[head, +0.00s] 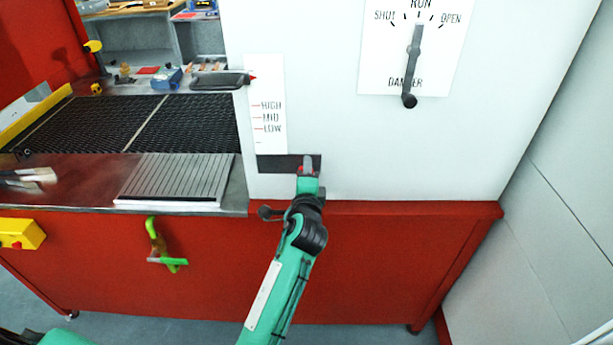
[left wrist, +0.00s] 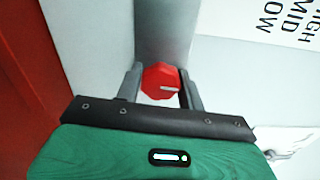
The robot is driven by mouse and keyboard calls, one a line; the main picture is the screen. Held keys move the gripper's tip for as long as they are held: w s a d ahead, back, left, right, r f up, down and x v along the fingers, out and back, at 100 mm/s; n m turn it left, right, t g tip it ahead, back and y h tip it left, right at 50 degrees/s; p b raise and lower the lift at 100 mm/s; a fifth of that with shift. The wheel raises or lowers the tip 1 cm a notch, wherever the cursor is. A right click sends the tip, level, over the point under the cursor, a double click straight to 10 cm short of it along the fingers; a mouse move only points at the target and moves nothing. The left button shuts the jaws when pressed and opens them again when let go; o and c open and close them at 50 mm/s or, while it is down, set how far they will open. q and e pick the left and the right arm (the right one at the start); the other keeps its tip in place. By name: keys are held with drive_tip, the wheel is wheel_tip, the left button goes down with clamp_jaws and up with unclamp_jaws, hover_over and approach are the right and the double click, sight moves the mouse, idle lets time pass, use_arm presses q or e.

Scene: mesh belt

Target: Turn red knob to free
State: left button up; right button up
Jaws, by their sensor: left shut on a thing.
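The red knob (left wrist: 160,82) sits between the two grey fingers of my left gripper in the left wrist view. It has a short white mark on its face, lying nearly level in that picture. In the head view only a little red of the knob (head: 302,170) shows at the fingers, by a dark plate (head: 273,163) low on the white panel. My left gripper (head: 308,166) is shut on the knob, with one finger on each side; it hides most of the knob and any marking around it in the head view. My right gripper is not in view.
The white panel (head: 330,130) carries a HIGH, MID, LOW scale (head: 267,140) and a dial with a lever (head: 412,70) pointing up near RUN. A black mesh belt (head: 90,122) and a ribbed plate (head: 175,180) lie to the left. A grey wall stands at the right.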

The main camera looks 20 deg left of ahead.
use_arm(q)
drive_tip(key=shift+n, duration=0.6)
drive_tip(key=o, duration=1)
